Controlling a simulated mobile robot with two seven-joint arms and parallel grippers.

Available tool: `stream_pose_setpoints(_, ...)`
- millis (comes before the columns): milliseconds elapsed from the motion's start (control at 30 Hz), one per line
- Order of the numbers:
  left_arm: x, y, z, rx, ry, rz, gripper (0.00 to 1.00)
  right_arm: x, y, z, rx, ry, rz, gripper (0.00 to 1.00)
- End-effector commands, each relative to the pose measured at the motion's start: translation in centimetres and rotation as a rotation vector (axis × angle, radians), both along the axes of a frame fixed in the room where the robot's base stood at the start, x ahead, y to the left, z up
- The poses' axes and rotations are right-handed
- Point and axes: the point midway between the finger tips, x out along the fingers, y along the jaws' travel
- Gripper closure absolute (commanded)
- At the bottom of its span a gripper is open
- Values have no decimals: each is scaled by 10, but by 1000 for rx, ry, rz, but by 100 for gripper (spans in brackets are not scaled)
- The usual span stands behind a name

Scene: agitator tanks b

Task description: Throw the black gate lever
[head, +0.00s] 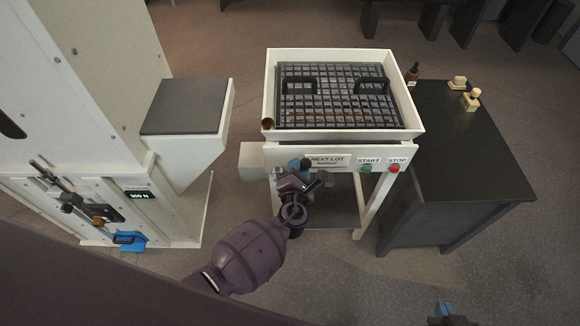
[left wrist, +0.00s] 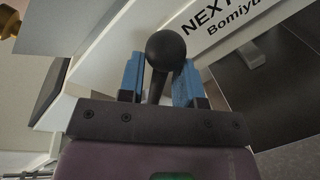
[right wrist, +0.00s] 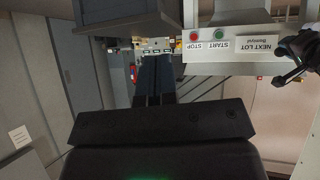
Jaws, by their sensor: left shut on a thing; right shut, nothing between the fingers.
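The black gate lever, with its round knob (left wrist: 165,48), shows in the left wrist view between the blue pads of my left gripper (left wrist: 159,82). The gripper is shut on the lever's shaft just below the knob. In the head view my left gripper (head: 300,168) is at the front of the white machine, at the left end of its label panel, and mostly hides the lever. My right gripper (head: 446,312) is low at the bottom edge of the head view. It is shut and empty in the right wrist view (right wrist: 153,75), away from the lever.
The white machine carries a gridded tray (head: 330,105) with two black handles. Its front has a green START button (head: 366,168) and a red STOP button (head: 394,168). A dark cabinet (head: 450,150) stands on the right. A white unit with a grey-topped hopper (head: 187,105) stands on the left.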

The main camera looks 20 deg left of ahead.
Motion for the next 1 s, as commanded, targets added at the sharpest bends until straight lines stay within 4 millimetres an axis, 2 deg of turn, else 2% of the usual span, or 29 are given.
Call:
stream_pose_setpoints(67, 3, -4, 2, 47, 9, -2, 100, 3, 0, 9, 0, -13, -1, 100)
stream_pose_setpoints(400, 3, -10, -10, 169, 48, -4, 100, -1, -2, 11, -1, -16, -6, 100)
stream_pose_setpoints(933, 2, -12, -14, 188, 57, -4, 100, -7, -3, 6, 2, 2, -14, 100)
stream_pose_setpoints(967, 2, -12, -14, 188, 57, -4, 65, -7, -3, 7, 2, 1, -14, 100)
stream_pose_setpoints(1000, 2, -12, -14, 188, 57, -4, 59, -6, -3, 7, 2, -1, -14, 100)
